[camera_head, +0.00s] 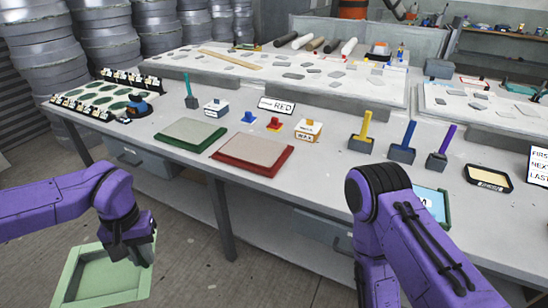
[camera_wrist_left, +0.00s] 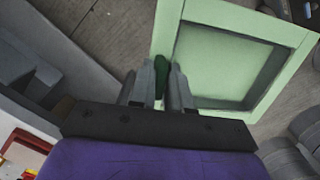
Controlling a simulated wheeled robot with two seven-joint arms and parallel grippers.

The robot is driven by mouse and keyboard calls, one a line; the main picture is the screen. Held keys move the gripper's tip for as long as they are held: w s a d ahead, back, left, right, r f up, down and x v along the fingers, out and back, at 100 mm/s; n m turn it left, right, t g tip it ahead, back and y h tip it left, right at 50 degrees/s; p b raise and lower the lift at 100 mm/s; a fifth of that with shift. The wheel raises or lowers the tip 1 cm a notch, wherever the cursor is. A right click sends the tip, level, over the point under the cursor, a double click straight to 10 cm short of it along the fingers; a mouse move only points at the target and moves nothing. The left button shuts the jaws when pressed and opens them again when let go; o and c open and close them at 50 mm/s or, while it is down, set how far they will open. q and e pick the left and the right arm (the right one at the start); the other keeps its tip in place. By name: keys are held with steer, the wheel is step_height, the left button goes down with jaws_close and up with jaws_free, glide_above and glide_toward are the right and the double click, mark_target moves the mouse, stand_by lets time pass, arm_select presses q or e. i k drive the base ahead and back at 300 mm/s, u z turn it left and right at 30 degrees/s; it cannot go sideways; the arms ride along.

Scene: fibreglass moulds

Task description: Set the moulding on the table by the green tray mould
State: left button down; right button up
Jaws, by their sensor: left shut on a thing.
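My left gripper (camera_head: 140,256) is shut on the rim of the moulding (camera_head: 72,284), a pale green square tray with a recessed middle. The moulding hangs in front of the table's left part, above the floor. In the left wrist view the fingers (camera_wrist_left: 164,88) pinch one side of the moulding (camera_wrist_left: 235,32), with a dark green piece between them. The green tray mould (camera_head: 192,134) lies flat on the table (camera_head: 170,105), a greyish panel in a green rim. My right arm shows at the right, but its gripper is out of view.
A red tray mould (camera_head: 252,158) lies right of the green one. A white box (camera_head: 215,108) and small blue and red pieces stand behind. Yellow (camera_head: 361,142), blue (camera_head: 402,152) and purple (camera_head: 440,160) handled tools stand to the right. Some table shows bare left of the green mould.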

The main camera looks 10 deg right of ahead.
mark_target(334, 179)
steer(key=z, duration=1.3)
steer(key=i, duration=0.2)
